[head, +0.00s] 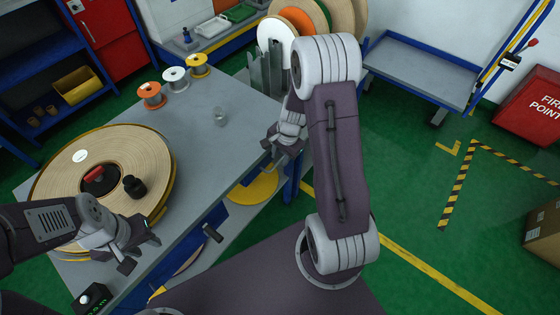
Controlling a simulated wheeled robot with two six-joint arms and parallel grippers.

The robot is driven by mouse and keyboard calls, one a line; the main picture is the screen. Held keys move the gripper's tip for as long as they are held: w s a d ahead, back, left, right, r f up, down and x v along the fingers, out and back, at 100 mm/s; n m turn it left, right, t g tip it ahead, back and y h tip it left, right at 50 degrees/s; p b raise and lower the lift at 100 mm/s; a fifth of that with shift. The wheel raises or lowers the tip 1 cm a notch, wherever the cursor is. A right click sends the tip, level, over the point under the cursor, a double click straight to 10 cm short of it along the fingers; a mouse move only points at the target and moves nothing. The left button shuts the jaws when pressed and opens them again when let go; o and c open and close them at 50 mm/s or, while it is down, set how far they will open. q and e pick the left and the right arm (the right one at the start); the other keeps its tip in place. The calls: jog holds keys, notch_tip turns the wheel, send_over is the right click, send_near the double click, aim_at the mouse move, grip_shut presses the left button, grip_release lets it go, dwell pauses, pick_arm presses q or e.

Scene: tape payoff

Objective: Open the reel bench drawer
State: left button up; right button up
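The reel bench (213,150) has a grey top and a blue front. A drawer front (190,242) sits under its near edge, partly hidden, with a dark handle (212,233) standing out from it. The drawer looks shut. My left gripper (142,254) is open and empty, over the bench's near edge by the large reel, left of the handle and apart from it. My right gripper (277,157) is at the bench's right end, beyond the handle and apart from it. Its fingers look spread, with nothing between them.
A large tape reel (150,165) with a black knob (133,186) lies on the bench. A yellow disc (255,187) lies on the lower shelf.

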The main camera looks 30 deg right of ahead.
jog(key=shift+a+f, duration=0.1)
jog(key=shift+f, duration=0.45)
jog(key=shift+w, duration=0.1)
grip_shut()
dwell(0.9)
